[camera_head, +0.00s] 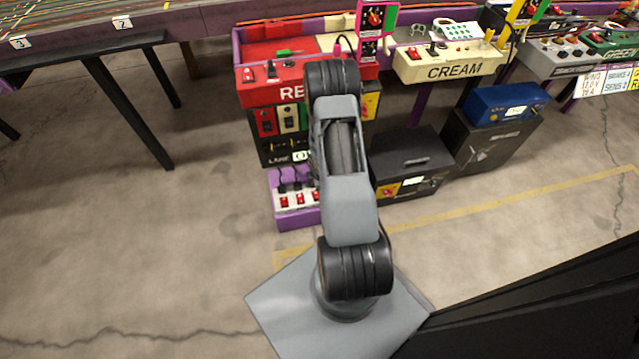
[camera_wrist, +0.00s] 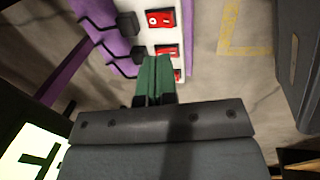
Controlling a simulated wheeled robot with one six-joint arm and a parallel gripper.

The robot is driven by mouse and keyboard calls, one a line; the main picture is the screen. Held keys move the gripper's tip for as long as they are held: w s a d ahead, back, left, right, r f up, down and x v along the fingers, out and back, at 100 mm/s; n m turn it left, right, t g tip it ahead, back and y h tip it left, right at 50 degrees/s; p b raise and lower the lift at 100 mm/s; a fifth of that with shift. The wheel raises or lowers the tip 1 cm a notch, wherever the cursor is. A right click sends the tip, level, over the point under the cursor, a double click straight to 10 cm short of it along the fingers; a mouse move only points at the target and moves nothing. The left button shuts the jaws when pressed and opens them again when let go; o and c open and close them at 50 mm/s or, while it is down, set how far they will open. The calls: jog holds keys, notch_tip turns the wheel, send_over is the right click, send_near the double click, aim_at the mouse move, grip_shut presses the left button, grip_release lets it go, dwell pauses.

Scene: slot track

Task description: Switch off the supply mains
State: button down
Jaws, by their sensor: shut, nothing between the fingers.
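A white socket strip with red rocker switches (camera_head: 297,198) sits on a low purple board (camera_head: 299,218) below the red station. In the wrist view, red rockers (camera_wrist: 160,18) and (camera_wrist: 167,50) show on the white strip (camera_wrist: 184,10), with black plugs (camera_wrist: 128,24) and cables on its left. My gripper's green fingers (camera_wrist: 156,60) are shut and empty, over or beside the strip and partly hiding its lower rockers. I cannot tell if they touch it. In the head view my arm hides the gripper. No label naming the supply mains is readable.
A dark box (camera_head: 412,150) with a red and yellow label stands right of the strip. A blue unit (camera_head: 507,103) sits on a dark cabinet (camera_head: 490,140) farther right. The red station (camera_head: 272,92) and cream station (camera_head: 450,68) stand above.

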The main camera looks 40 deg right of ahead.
jog(key=shift+s+a+r+p, duration=0.15)
jog(key=shift+r+p, duration=0.2)
jog(key=shift+r, duration=0.45)
jog(key=shift+s+r+p, duration=0.15)
jog(key=shift+r+p, duration=0.2)
jog(key=shift+r, duration=0.45)
jog(key=shift+a, duration=0.1)
